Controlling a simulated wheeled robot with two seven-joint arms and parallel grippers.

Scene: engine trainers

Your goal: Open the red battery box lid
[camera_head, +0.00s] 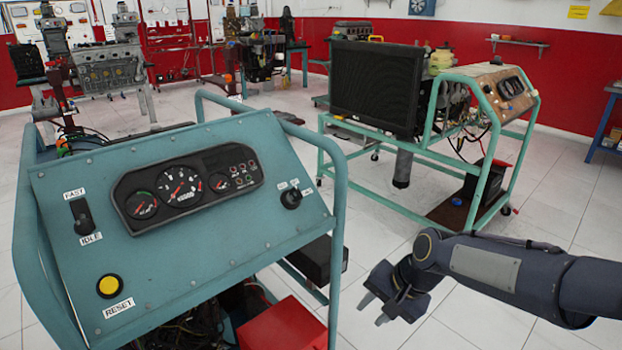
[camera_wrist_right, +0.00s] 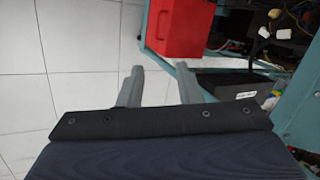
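The red battery box (camera_head: 283,326) sits low in the teal engine trainer frame, at the bottom of the head view, partly hidden by the console and cut by the picture's edge. It also shows at the top of the right wrist view (camera_wrist_right: 180,28), cut by the top edge. Its lid seam cannot be made out. My right gripper (camera_head: 373,310) is to the right of the box, apart from it, over the floor. In the wrist view its two fingers (camera_wrist_right: 159,70) stand apart with nothing between them. My left gripper is not in view.
The teal console (camera_head: 190,225) with gauges stands over the box, and its side tube (camera_head: 338,220) rises near it. A black box (camera_head: 318,258) is on the frame. A second trainer with a radiator (camera_head: 375,85) stands behind. White floor (camera_head: 455,330) is clear around my right gripper.

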